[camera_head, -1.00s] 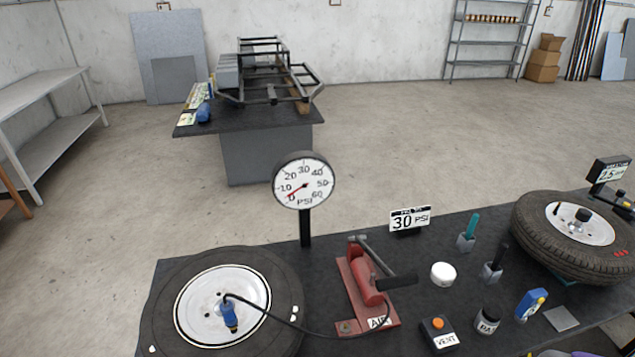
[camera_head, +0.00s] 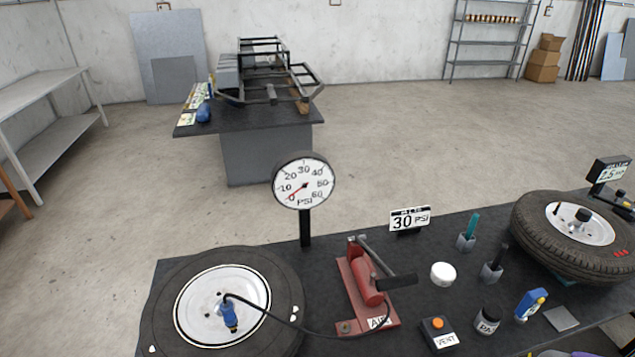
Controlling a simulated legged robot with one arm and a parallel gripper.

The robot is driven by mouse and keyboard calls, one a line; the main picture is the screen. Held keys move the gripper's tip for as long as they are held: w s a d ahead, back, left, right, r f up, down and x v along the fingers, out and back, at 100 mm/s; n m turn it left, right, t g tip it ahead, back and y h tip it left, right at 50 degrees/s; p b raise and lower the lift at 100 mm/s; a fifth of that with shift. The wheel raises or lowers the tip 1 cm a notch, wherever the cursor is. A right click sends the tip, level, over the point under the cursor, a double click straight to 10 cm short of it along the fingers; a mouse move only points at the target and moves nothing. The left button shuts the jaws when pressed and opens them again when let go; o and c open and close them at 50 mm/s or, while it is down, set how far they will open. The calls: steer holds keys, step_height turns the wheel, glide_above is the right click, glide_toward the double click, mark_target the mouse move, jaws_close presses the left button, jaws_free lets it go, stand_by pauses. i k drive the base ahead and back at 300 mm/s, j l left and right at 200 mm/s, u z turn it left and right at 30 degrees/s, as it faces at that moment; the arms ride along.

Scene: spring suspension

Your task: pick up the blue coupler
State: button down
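The blue coupler (camera_head: 230,316) stands on the white hub of the left tire (camera_head: 160,312), tilted slightly. A black hose (camera_head: 270,312) runs from its top across the tire to the red pump (camera_head: 366,282). My gripper is not in view, and nothing is seen touching the coupler. Whether the coupler is seated on a valve cannot be told.
A round pressure gauge (camera_head: 304,182) on a post stands behind the tire, its red needle near 0.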

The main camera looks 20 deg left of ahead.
mark_target(232, 320)
steer(key=u, duration=1.8)
steer(key=z, duration=1.1)
steer(key=k+j+u, duration=0.1)
steer(key=j+u, duration=0.2)
steer(key=u, duration=0.15)
steer(key=k+j+u, duration=0.1)
steer(key=j+u, duration=0.2)
steer(key=u, duration=0.2)
steer(key=j+u, duration=0.45)
steer(key=l, duration=0.1)
